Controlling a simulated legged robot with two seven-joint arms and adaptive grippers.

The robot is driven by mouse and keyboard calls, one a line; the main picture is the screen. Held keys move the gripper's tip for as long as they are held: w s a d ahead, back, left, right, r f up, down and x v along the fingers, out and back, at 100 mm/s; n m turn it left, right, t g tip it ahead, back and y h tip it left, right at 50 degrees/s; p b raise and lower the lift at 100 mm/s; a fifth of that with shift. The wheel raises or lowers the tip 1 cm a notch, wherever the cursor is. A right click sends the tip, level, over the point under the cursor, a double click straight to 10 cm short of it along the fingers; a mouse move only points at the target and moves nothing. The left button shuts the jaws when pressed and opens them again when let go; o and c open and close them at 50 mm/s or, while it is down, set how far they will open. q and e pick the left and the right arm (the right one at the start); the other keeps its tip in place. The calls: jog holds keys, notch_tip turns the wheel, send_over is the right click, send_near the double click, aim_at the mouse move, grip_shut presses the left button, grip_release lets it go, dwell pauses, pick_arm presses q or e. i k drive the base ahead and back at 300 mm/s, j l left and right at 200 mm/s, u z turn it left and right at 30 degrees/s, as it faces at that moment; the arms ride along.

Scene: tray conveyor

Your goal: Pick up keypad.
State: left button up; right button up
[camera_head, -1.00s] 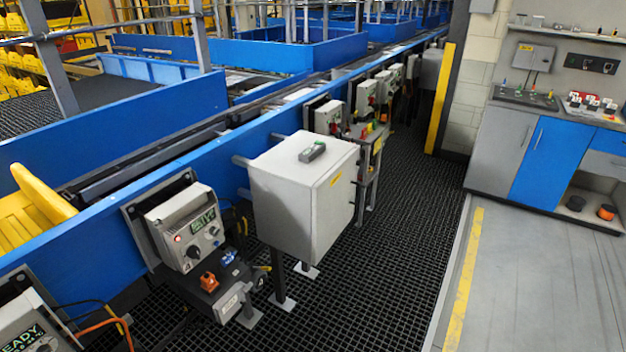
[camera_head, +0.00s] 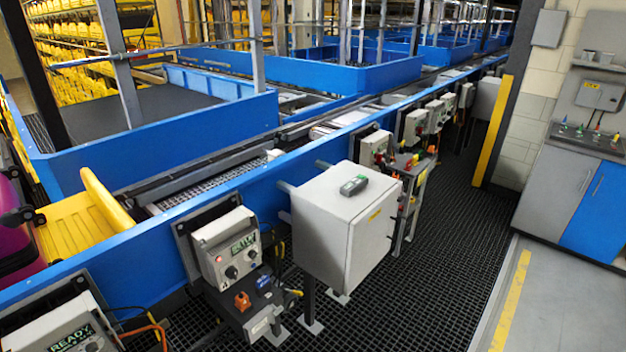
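A small dark grey handheld device with a green patch, which looks like the keypad (camera_head: 354,185), lies flat on top of a light grey metal box (camera_head: 343,240). The box stands beside the blue conveyor side wall, right of the picture's middle. The device is in plain view with nothing on or against it. Neither of my grippers is in view.
A control unit (camera_head: 228,248) with dials is mounted left of the box, with an orange switch (camera_head: 243,301) below it. A yellow tray (camera_head: 85,225) and a magenta case (camera_head: 12,232) are at left.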

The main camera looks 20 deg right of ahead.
aim_at(347, 190)
jog(key=i+l+u, duration=0.25)
jog(key=l, duration=0.25)
jog(key=i+l+u, duration=0.1)
jog(key=l+u, duration=0.15)
jog(key=l, duration=0.3)
jog(key=i+l+u, duration=0.2)
jog(key=l, duration=0.35)
jog(key=l+u, duration=0.25)
jog(key=l, duration=0.3)
